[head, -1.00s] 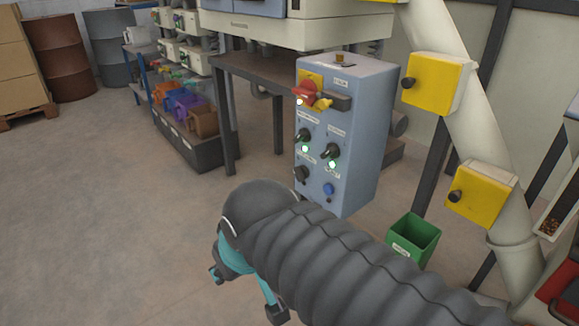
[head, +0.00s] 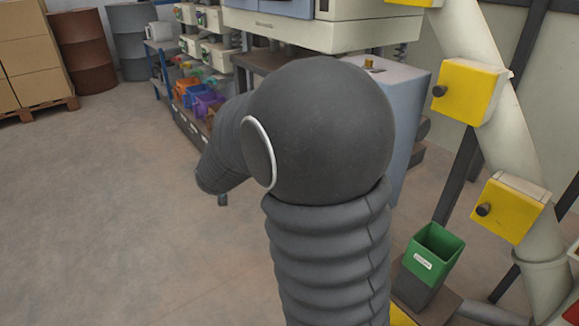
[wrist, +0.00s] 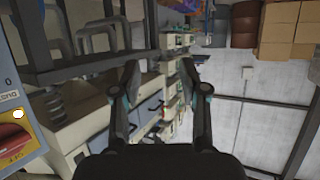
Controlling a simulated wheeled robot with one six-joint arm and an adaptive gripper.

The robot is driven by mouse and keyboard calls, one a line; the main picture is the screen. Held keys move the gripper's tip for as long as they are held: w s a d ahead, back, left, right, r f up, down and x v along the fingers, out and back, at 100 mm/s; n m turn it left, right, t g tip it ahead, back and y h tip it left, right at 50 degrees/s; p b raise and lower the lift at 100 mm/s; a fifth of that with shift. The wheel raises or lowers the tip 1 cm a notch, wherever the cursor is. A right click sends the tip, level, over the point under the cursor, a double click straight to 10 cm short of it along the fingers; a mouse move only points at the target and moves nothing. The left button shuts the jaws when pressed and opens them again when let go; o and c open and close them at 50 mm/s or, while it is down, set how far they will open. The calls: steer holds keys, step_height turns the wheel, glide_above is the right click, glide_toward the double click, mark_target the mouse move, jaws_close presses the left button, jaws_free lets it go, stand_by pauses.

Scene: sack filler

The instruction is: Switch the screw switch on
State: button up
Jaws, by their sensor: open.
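The blue-grey control cabinet (head: 408,110) stands behind my arm in the head view. Its front is hidden there, so the screw switch and its position cannot be seen. In the wrist view, a corner of the panel shows at the left edge with a red rotary handle (wrist: 12,140) on a yellow plate and part of a label. No black panel knob shows in that view. My gripper (wrist: 160,68) is open and empty in the wrist view, to the right of the panel and apart from it. It is hidden behind my arm in the head view.
A green bin (head: 435,245) stands right of my arm. Yellow boxes with black knobs, upper (head: 467,90) and lower (head: 508,208), sit on the slanted pipe at right. Shelves with coloured bins (head: 187,90) stand at back left. The floor at left is clear.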

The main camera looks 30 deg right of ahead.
steer(key=d+f+m+g+h, duration=0.3)
steer(key=d+f+g+h, duration=0.1)
steer(key=d+f+h, duration=0.5)
steer(key=s+d+f+m+g+h+p, duration=0.1)
steer(key=s+d+f+g+h, duration=0.3)
steer(key=s+d+f+g, duration=0.25)
steer(key=shift+g, duration=0.45)
steer(key=d, duration=0.8)
steer(key=w+d, duration=0.1)
steer(key=d, duration=0.3)
steer(key=shift+d+f+p, duration=0.25)
steer(key=shift+p, duration=0.15)
jaws_close()
